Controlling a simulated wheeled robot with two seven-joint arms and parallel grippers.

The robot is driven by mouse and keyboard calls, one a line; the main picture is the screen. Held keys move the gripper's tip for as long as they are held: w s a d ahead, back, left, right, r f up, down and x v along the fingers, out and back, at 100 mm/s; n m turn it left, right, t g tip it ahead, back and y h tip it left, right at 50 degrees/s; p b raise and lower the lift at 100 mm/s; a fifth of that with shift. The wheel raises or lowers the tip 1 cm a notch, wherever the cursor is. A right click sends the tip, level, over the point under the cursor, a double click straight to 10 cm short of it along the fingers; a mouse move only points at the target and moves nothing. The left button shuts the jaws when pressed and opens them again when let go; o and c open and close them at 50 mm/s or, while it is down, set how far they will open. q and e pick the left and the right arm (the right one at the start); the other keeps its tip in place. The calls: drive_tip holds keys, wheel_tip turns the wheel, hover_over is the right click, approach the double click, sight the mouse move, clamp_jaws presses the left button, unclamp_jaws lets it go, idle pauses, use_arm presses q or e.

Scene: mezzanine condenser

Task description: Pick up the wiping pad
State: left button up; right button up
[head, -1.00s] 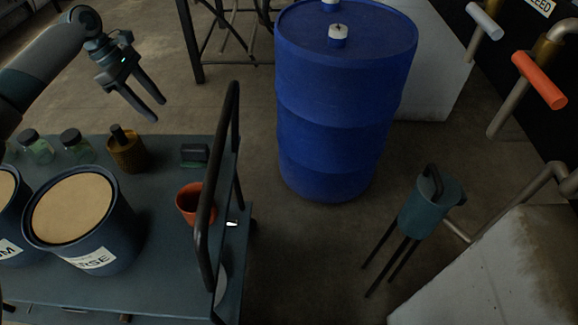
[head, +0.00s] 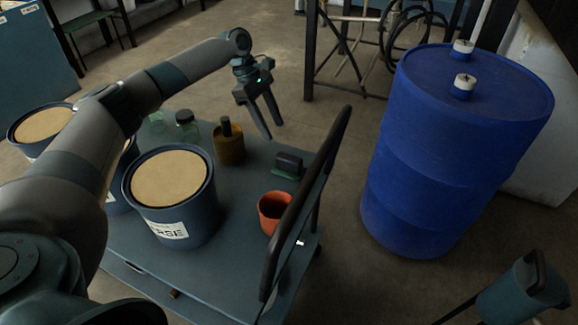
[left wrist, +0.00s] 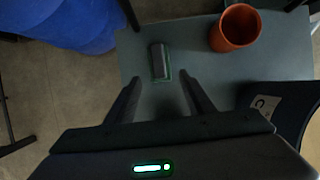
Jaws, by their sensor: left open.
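The wiping pad (head: 287,166), a small dark block with a green base, lies on the cart top (head: 233,240) near its handle end. It also shows in the left wrist view (left wrist: 159,62), just beyond the fingertips and between their lines. My left gripper (head: 267,117) is open and empty, above and a little behind the pad in the head view. In the left wrist view the two fingers (left wrist: 160,87) point toward the pad and do not touch it. My right gripper is not in view.
An orange cup (head: 273,212) stands close to the pad. The cart's dark handle (head: 305,200) rises beside both. A brown bottle (head: 229,143), jars (head: 187,127) and blue buckets (head: 172,192) stand left of it. A blue drum (head: 440,150) is on the floor to the right.

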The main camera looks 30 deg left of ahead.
sight(288, 156)
use_arm(q)
drive_tip(key=x, duration=0.8)
drive_tip(key=shift+d+f, duration=0.1)
drive_tip(key=shift+f, duration=0.05)
drive_tip(key=shift+w+x, duration=0.15)
drive_tip(key=shift+x, duration=1.15)
drive_tip(key=shift+w+x, duration=0.15)
drive_tip(key=shift+x, duration=1.2)
drive_tip(key=c, duration=1.1)
